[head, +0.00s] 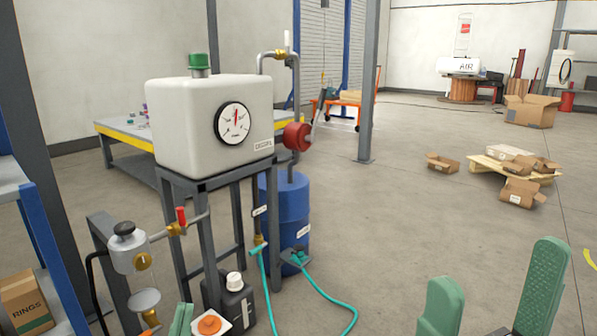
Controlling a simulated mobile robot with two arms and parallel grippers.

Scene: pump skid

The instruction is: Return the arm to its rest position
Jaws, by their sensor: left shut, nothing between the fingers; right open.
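My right gripper (496,268) shows large at the bottom right, its two green fingers spread wide with only floor between them. My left gripper (181,320) shows as a small green fingertip part at the bottom edge, left of centre. It is shut and empty, close to the white plate with an orange knob (209,325). Most of both arms lies outside the view.
A white tank with a gauge (210,120) stands on a grey frame, with a red-handled valve (181,216) at lower left. A black jug (238,305), blue drum (290,215) and teal hose (340,303) are near. Cardboard boxes (521,192) lie farther back. Open floor lies right of centre.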

